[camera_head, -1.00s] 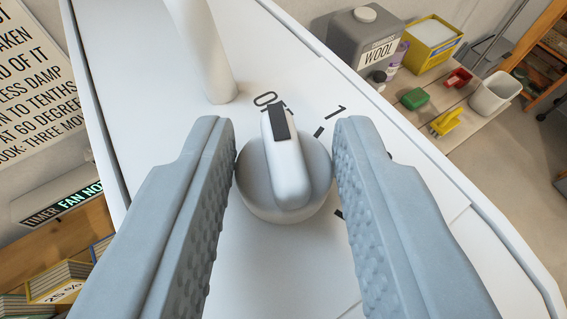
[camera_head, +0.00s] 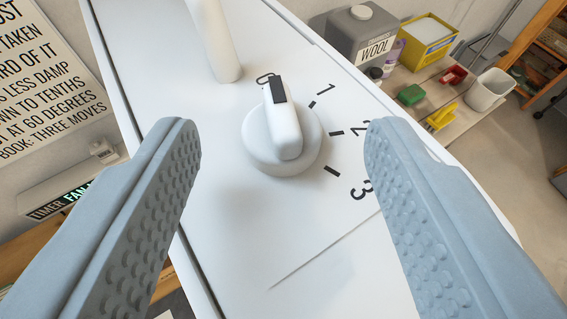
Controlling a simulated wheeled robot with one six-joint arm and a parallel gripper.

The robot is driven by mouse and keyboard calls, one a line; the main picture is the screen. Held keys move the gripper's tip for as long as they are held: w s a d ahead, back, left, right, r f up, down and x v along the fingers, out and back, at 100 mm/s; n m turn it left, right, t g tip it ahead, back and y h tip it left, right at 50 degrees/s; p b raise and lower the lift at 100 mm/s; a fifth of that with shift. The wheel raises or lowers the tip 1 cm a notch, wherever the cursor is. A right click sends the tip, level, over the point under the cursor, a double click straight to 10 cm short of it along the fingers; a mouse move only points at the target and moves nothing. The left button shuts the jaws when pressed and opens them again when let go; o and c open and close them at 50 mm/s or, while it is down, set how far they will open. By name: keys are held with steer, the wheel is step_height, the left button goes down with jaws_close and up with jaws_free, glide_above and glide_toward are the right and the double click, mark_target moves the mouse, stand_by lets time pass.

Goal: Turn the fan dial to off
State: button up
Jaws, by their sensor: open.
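The white fan dial (camera_head: 283,140) stands on a white panel (camera_head: 290,230). The black mark on its raised grip points up at the 0, which it partly covers. The numbers 1, 2 and 3 run down the right side of the dial. My gripper (camera_head: 283,140) is open, with one grey studded finger at the left and one at the right. Both fingers are clear of the dial, and it stands beyond their tips with nothing held between them.
A white post (camera_head: 215,40) rises from the panel behind the dial. A shelf at the upper right holds a WOOL container (camera_head: 362,40), a yellow box (camera_head: 428,45) and a white cup (camera_head: 490,92).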

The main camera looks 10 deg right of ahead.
steer(key=v, duration=1.5)
steer(key=a+f+m+h, duration=0.1)
steer(key=a+f, duration=0.6)
steer(key=a, duration=0.2)
steer(key=a+f, duration=0.6)
steer(key=a, duration=0.4)
steer(key=s+a+f+n+t+y, duration=0.1)
steer(key=s+a+f, duration=0.3)
steer(key=a+f, duration=0.4)
steer(key=s+a+f+n+t+y, duration=0.2)
steer(key=s+a+f, duration=0.3)
steer(key=a+f, duration=0.3)
step_height(320, 180, down, 3)
steer(key=shift+a+f+t, duration=0.15)
steer(key=shift+a+t, duration=0.2)
steer(key=shift+t, duration=0.15)
steer(key=shift+s, duration=0.1)
